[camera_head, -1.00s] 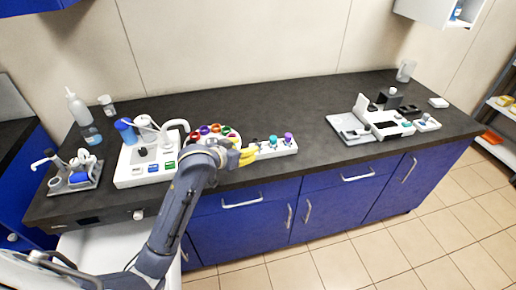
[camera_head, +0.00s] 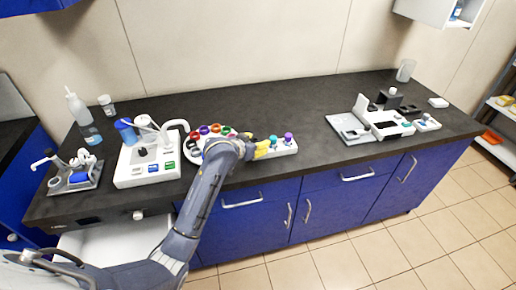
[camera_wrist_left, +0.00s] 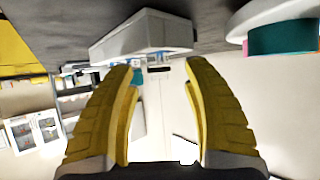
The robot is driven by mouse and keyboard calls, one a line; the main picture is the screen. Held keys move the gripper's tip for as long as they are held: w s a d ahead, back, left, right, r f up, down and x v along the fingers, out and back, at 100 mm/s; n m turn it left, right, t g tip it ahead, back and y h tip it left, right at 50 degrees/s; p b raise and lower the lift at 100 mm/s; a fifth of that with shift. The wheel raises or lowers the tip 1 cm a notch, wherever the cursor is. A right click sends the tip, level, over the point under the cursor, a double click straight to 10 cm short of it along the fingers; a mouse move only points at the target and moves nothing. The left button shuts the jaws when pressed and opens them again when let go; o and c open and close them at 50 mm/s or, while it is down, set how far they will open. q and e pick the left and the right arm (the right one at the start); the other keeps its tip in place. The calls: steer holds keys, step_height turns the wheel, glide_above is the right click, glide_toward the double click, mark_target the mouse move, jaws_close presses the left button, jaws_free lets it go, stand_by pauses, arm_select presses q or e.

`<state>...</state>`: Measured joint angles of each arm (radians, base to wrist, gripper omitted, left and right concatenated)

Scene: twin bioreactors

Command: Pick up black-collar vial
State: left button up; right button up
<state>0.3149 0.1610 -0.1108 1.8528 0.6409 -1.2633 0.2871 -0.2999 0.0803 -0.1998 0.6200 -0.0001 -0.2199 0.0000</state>
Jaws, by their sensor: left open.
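A small white rack (camera_head: 284,150) stands near the counter's front edge, with a teal-topped vial (camera_head: 273,140) and a purple-topped vial (camera_head: 288,137) in it. My left gripper (camera_head: 263,149) is at the rack's left end and hides that part. In the left wrist view, the yellow fingers (camera_wrist_left: 160,80) are spread apart with nothing clearly held between them. The white rack also shows there (camera_wrist_left: 140,38), beyond the fingertips, with small blue and dark parts near it. I cannot make out the black-collar vial for sure. My right gripper is not in view.
A round white holder with coloured rings (camera_head: 196,139) stands left of the rack, partly behind my arm. A white bench device (camera_head: 145,172) is further left. Another grey-white station (camera_head: 378,122) is at the right. The counter between the rack and that station is clear.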

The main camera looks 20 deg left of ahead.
arm_select(q)
steer(key=shift+w+d+f, duration=0.15)
steer(key=shift+w+f, duration=0.15)
steer(key=shift+w, duration=0.25)
steer(key=shift+c, duration=0.3)
jaws_close()
